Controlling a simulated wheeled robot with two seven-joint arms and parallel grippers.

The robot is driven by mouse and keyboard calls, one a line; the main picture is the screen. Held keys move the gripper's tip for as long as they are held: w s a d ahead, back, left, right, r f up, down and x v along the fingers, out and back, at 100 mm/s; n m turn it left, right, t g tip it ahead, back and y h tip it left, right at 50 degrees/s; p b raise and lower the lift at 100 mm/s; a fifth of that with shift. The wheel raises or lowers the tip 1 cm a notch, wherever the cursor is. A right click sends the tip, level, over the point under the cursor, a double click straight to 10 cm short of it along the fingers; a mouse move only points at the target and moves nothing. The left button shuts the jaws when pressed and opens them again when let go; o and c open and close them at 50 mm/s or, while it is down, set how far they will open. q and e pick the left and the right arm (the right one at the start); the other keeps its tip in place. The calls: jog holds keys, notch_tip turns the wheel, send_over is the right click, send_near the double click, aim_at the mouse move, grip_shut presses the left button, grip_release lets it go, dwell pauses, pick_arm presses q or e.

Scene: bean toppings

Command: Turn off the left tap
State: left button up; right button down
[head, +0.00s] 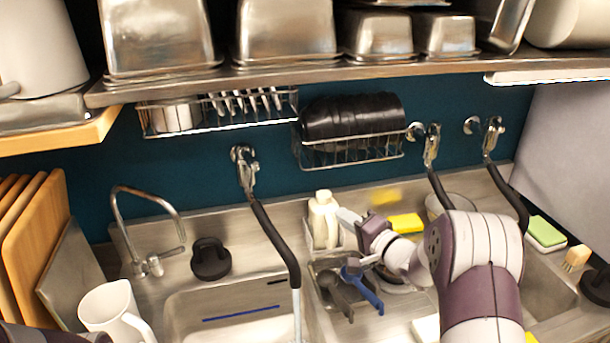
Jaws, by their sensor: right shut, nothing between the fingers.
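The leftmost wall tap (246,170) is a chrome valve on the teal wall. A black spout (275,235) hangs from it over the left sink basin (190,309). A pale streak (297,318), apparently running water, drops from the spout's lower end. My right gripper (347,216) is shut and empty, to the right of that tap and lower, apart from it. It is beside a white bottle (323,220), and I cannot tell whether they touch. My right arm hides part of the right side of the sink. My left gripper is not in view.
Two more wall taps, a middle one (431,150) and a right one (491,138), have black spouts. A wire rack with black bowls (352,115) hangs between taps. A metal shelf (290,75) overhangs above. A thin gooseneck faucet (150,195) and white jug (112,311) stand left.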

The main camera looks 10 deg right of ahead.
jog(key=s+a+r+y, duration=0.1)
jog(key=a+r+y, duration=0.2)
jog(key=r+y, duration=0.15)
jog(key=m+y+p, duration=0.1)
jog(key=m+p, duration=0.1)
jog(key=p, duration=0.3)
send_near(249, 158)
jog(key=x, duration=0.2)
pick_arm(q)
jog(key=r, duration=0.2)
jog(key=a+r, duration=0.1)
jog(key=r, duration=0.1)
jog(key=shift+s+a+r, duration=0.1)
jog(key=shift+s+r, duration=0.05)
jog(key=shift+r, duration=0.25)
pick_arm(e)
jog(key=shift+w+a, duration=0.1)
jog(key=shift+w, duration=0.05)
jog(key=shift+m, duration=0.3)
